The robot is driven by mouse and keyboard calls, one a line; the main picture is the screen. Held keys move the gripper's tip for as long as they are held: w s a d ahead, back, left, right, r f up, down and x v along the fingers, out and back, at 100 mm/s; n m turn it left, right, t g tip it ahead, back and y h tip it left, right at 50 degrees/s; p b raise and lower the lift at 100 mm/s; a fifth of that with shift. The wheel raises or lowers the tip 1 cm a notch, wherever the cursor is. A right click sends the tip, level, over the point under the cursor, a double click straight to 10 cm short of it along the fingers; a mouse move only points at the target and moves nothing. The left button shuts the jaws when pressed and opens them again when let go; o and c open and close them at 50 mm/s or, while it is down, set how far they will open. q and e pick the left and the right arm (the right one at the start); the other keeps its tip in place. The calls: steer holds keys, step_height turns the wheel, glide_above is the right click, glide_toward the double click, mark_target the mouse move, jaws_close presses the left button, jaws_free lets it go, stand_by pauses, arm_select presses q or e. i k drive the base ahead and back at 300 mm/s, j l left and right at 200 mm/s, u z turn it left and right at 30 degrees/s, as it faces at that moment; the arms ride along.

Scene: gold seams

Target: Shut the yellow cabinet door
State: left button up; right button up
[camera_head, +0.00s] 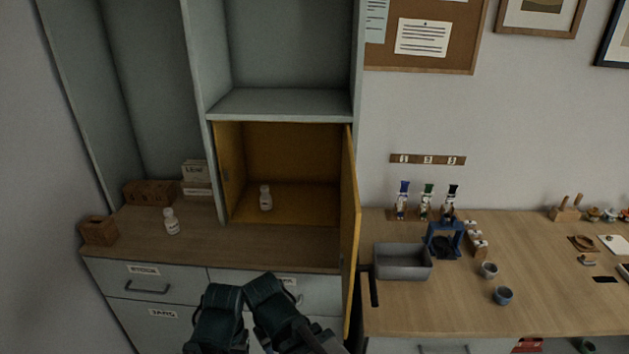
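The yellow cabinet door (349,230) stands wide open. It is hinged at the right side of the yellow compartment (290,153) and juts out toward me, seen nearly edge-on. A dark bar, which looks like its handle (373,287), shows just right of the door's near part. A small white bottle (266,198) stands inside the compartment. Two dark green parts of my arms show at the bottom, left of the door and apart from it in the picture. No fingertips of either gripper can be made out.
Left of the compartment, a white bottle (171,222) and a wooden box (99,230) stand on the wooden counter (240,253), with drawers below. Right of the door, a grey bin (402,263) and blue stand (444,240) are on a worktable (430,310) whose front is clear.

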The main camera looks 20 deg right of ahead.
mark_target(351, 208)
steer(key=k+l, duration=0.2)
steer(key=l, duration=0.15)
steer(key=k+l+z, duration=0.1)
steer(key=l, duration=0.25)
steer(key=k+l, duration=0.4)
steer(key=l, duration=0.15)
